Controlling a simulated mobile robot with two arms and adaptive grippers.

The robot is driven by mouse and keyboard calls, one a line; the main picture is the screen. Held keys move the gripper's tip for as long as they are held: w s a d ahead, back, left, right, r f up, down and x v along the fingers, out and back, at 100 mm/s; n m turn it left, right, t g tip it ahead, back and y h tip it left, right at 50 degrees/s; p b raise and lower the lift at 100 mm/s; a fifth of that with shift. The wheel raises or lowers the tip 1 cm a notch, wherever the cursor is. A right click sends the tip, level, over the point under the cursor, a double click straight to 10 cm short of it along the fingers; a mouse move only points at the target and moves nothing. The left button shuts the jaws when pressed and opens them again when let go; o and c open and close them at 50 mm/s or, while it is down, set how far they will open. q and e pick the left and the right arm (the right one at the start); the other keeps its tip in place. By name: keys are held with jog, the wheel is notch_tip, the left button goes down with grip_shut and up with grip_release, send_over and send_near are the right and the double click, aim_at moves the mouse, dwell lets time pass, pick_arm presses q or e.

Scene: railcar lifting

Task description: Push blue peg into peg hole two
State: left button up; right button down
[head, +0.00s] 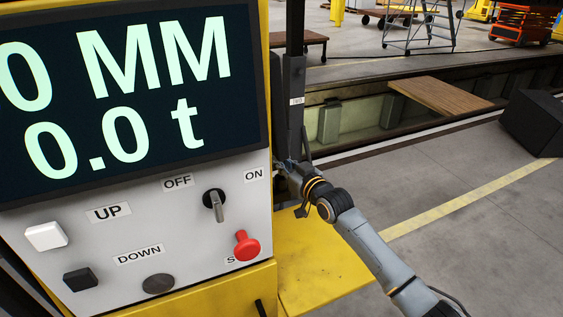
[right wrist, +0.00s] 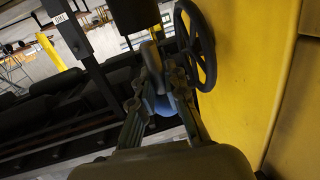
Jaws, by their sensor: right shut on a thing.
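In the head view my right gripper (head: 288,172) is at the right edge of the control panel, partly hidden behind it. In the right wrist view my right gripper (right wrist: 162,72) has its two fingers drawn together near the yellow column. A bluish piece, which looks like the blue peg (right wrist: 163,106), shows between the fingers. Most of it is hidden by them, so how it sits is unclear. A rounded grey-brown part shows at the fingertips. I cannot make out peg hole two in either view. My left gripper is not in view.
A control panel (head: 130,222) with switches, buttons and a display (head: 125,85) reading 0 MM and 0.0 t fills the left. A dark handwheel (right wrist: 196,45) stands close beside the right fingers. A yellow plate (head: 315,270) lies below the right arm.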

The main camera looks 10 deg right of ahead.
aim_at(278, 175)
dwell(0.5)
jog(key=shift+f+b, duration=1.65)
jog(key=shift+f, duration=0.75)
jog(key=c, duration=1.3)
grip_release()
jog(key=shift+s, duration=0.1)
jog(key=shift+a+f, duration=0.1)
jog(key=shift+f, duration=0.15)
jog(key=shift+s+d+f, duration=0.1)
jog(key=shift+s+d, duration=0.1)
jog(key=shift+s, duration=0.1)
jog(key=r+v, duration=0.1)
jog(key=v, duration=1)
jog(key=shift+s, duration=0.2)
jog(key=shift+a, duration=0.15)
